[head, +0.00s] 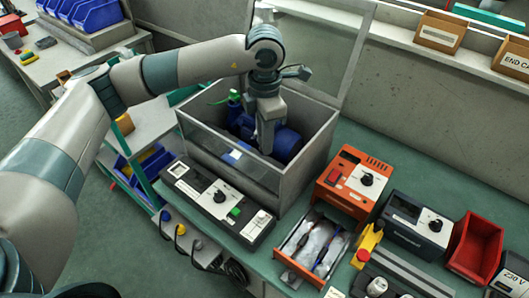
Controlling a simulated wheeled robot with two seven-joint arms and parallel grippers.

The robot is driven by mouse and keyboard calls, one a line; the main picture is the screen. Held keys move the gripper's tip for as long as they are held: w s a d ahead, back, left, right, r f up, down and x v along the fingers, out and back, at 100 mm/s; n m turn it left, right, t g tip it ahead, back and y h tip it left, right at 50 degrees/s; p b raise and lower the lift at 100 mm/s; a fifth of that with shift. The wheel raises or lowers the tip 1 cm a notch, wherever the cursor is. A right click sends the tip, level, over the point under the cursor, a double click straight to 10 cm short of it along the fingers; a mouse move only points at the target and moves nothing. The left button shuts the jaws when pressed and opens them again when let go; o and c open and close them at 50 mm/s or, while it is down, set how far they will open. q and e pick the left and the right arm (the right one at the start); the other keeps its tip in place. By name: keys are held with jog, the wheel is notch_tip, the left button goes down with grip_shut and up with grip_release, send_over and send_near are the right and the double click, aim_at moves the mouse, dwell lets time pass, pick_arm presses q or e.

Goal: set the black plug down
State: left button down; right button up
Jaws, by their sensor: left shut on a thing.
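My left gripper (265,146) reaches down from above into an open-topped grey box with a clear front (205,157). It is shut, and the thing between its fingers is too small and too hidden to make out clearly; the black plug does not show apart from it. A blue pump body (287,145) lies in the box, right beside and behind the fingers. A green part (233,98) stands at the pump's left. The fingertips' contact with anything below is hidden. My right gripper is not in view.
A control panel with a black knob (217,202) lies before the box. A raised clear lid (312,45) stands behind.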

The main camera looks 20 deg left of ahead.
pick_arm(q)
jog(key=shift+f, duration=1.05)
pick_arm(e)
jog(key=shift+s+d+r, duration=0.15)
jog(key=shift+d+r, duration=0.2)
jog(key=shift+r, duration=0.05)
